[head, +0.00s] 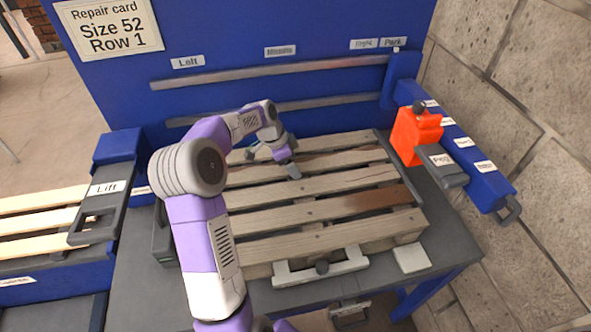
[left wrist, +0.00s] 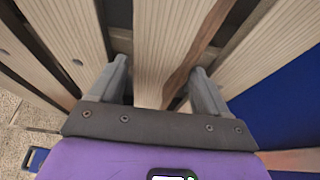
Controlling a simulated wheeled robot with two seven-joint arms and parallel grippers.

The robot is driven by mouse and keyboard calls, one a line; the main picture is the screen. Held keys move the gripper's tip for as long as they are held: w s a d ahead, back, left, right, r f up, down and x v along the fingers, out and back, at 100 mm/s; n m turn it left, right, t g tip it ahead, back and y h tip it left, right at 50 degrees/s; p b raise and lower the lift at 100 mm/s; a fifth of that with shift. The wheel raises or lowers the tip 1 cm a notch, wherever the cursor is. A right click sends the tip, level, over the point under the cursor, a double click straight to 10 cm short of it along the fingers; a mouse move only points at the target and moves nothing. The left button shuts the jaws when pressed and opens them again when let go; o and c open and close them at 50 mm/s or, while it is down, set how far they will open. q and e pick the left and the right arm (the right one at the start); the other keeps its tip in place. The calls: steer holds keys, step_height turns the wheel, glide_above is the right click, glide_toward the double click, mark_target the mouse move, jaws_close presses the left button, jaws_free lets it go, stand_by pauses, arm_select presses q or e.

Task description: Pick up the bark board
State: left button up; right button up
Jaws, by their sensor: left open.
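The bark board (head: 325,163) is a pale plank with a brown strip along its edge, lying in the rear part of the pallet (head: 300,215). My left gripper (head: 277,158) is over the left part of this board, pointing down. In the left wrist view the bark board (left wrist: 165,50) runs between the two spread fingers of my left gripper (left wrist: 160,78), with the brown strip near the right finger. The gripper is open, one finger on each side of the board; contact cannot be told. My right gripper is not in view.
The pallet lies on a grey bench against a blue panel with rails. An orange block (head: 415,135) stands at the right beside a blue beam (head: 465,165). A grey clamp (head: 320,267) sits at the pallet's front edge. Lighter slats (head: 40,220) lie at the left.

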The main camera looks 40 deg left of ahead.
arm_select(q)
steer(key=c, duration=1)
steer(key=shift+w+r, duration=0.1)
steer(key=shift+r, duration=0.1)
